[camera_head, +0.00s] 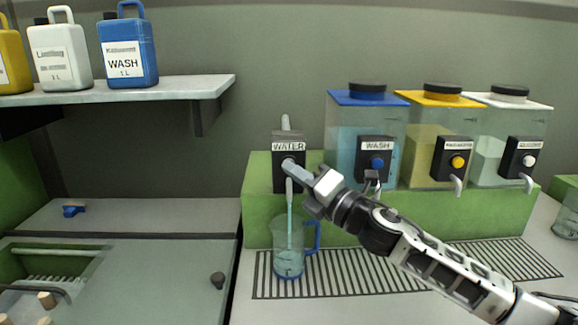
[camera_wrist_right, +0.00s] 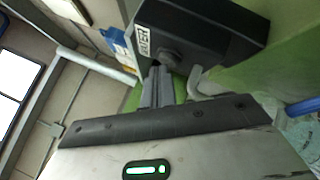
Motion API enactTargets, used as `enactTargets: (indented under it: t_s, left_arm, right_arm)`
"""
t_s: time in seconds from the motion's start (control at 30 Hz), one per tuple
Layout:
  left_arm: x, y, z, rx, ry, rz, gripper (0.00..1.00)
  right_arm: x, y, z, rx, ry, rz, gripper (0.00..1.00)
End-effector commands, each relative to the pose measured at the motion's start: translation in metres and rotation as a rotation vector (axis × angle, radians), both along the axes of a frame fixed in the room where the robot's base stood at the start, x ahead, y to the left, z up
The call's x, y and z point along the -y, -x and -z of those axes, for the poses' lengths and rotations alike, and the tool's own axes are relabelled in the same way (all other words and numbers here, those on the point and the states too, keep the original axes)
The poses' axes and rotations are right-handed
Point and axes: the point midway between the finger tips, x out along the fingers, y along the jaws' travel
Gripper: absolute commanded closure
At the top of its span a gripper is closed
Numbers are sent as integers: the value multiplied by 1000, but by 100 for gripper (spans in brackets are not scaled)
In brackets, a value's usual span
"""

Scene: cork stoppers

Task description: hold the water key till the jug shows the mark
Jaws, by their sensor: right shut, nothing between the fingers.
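The water dispenser (camera_head: 287,178), a dark box labelled WATER, stands on the green block. My right gripper (camera_head: 290,168) is shut with nothing between its fingers, and its tips are at the key on the box's front. In the right wrist view the fingertips (camera_wrist_right: 158,72) meet the round dark key (camera_wrist_right: 178,50). A pale blue stream runs from the spout into the clear jug (camera_head: 289,262) with a blue handle. Water lies low in the jug, near its bottom. I cannot make out the mark. My left gripper is not in view.
Tanks with blue (camera_head: 367,97), yellow (camera_head: 440,99) and white (camera_head: 508,100) lids stand to the right, with their own keys and spouts. The jug stands on a slotted drain grid (camera_head: 350,285). Bottles stand on a shelf (camera_head: 160,92) at upper left.

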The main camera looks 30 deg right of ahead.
Motion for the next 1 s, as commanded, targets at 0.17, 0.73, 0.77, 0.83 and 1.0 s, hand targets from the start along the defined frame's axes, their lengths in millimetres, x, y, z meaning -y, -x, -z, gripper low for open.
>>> enactTargets:
  t_s: [0.17, 0.73, 0.77, 0.83, 1.0]
  left_arm:
    - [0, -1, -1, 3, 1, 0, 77]
    - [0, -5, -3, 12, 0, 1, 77]
    - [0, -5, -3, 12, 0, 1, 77]
    - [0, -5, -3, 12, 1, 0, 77]
    - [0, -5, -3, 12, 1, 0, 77]
  right_arm:
    - [1, 0, 0, 0, -1, 2, 100]
    - [1, 0, 0, 0, -1, 2, 100]
    - [1, 0, 0, 0, -1, 2, 100]
    - [1, 0, 0, 0, -1, 2, 100]
    - [1, 0, 0, 0, 0, 1, 100]
